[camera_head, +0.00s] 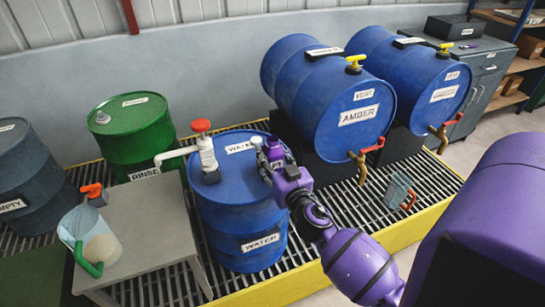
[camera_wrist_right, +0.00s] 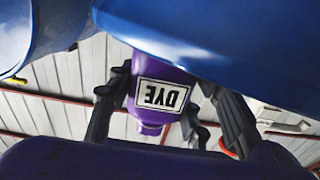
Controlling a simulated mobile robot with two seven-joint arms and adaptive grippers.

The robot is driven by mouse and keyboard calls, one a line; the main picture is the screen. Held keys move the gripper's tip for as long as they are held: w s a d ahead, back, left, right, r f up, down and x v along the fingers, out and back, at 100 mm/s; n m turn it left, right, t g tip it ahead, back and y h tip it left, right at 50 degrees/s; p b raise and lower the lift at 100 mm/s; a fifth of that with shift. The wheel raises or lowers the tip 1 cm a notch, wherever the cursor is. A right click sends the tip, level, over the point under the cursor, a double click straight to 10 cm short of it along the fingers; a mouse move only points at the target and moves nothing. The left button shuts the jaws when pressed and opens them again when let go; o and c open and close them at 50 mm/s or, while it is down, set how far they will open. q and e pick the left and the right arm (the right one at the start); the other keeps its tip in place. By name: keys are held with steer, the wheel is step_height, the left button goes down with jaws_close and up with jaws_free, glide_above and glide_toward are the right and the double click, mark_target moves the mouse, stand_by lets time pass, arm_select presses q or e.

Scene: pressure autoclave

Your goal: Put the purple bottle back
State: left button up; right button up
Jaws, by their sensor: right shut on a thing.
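The purple bottle (camera_wrist_right: 163,122) shows in the right wrist view, with a white label reading DYE upside down in that picture. The black fingers of my right gripper (camera_wrist_right: 160,88) stand on both sides of it and are shut on it. In the head view my right gripper (camera_head: 272,160) is at the right side of the top of the blue WATER drum (camera_head: 238,215). The bottle is hard to tell from the purple wrist there. I cannot tell whether the bottle touches the drum. My left gripper is not in view.
A hand pump (camera_head: 205,150) with a red knob stands on the WATER drum. A grey table (camera_head: 150,235) holds a clear jug (camera_head: 88,232). Two blue drums (camera_head: 335,95) lie on black stands at right. A jug (camera_head: 398,190) with a red handle stands on the grating.

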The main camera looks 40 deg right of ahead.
steer(key=shift+f, duration=0.2)
steer(key=o, duration=1.4)
steer(key=shift+r, duration=0.2)
steer(key=b+v, duration=0.2)
steer(key=v, duration=0.9)
steer(key=s+a+f+n+g+y, duration=0.1)
steer(key=s+a+f+g, duration=0.1)
steer(key=s+f, duration=0.5)
steer(key=s+a+f+g+y, duration=0.1)
steer(key=s+a+f+g, duration=0.15)
steer(key=s+f, duration=0.45)
steer(key=s+a+f+n+g+y, duration=0.1)
steer(key=s+a+f+g, duration=0.1)
steer(key=s+a+f, duration=0.2)
steer(key=s+a+f+n+g+y, duration=0.1)
steer(key=s+a+f+g, duration=0.2)
steer(key=s+f, duration=0.7)
steer(key=s+a, duration=0.2)
steer(key=s, duration=0.1)
steer(key=shift+s+a, duration=0.2)
steer(key=shift+s, duration=0.05)
